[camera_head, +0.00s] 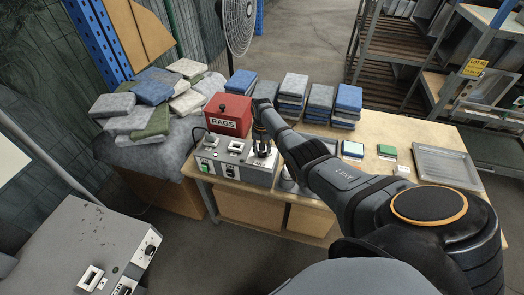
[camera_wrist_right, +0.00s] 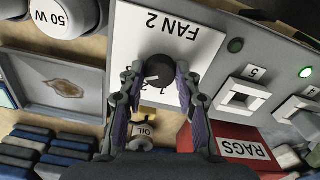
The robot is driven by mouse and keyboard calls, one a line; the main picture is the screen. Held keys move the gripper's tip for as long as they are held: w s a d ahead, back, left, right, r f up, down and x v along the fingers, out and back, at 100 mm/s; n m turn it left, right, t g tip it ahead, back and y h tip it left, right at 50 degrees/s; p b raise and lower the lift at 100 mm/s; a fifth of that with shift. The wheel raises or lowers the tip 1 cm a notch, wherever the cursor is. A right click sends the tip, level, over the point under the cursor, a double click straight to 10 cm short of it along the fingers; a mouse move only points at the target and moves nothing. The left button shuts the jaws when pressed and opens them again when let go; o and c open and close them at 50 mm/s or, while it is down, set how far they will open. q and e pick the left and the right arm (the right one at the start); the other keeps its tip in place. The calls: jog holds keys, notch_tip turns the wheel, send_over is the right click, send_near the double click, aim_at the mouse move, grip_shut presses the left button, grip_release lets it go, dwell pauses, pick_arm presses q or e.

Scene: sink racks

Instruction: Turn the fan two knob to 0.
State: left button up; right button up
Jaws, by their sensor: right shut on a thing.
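The fan two knob (camera_wrist_right: 158,69) is a dark round knob on a white plate marked FAN 2 (camera_wrist_right: 125,45), which appears upside down in the right wrist view. A short pale mark shows on the knob. Digits below it are partly hidden by my fingers, so I cannot read its setting. My right gripper (camera_wrist_right: 160,76) is shut on the knob, one finger on each side. In the head view, my right gripper (camera_head: 263,149) reaches down to the right end of the grey control box (camera_head: 233,172), hiding the knob. My left gripper is out of view.
A red RAGS box (camera_head: 229,115) stands behind the control box. Stacks of folded cloths (camera_head: 292,98) line the table's back. A standing fan (camera_head: 238,25) is behind. A metal tray (camera_head: 445,165) lies at right. A green light (camera_wrist_right: 306,72) glows on the panel.

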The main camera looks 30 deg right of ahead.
jog(key=n, duration=0.6)
jog(key=shift+n, duration=0.3)
jog(key=n, duration=1.3)
jog(key=shift+n, duration=0.3)
jog(key=n, duration=0.5)
jog(key=shift+n, duration=0.7)
jog(key=o, duration=1.2)
jog(key=shift+c, duration=0.2)
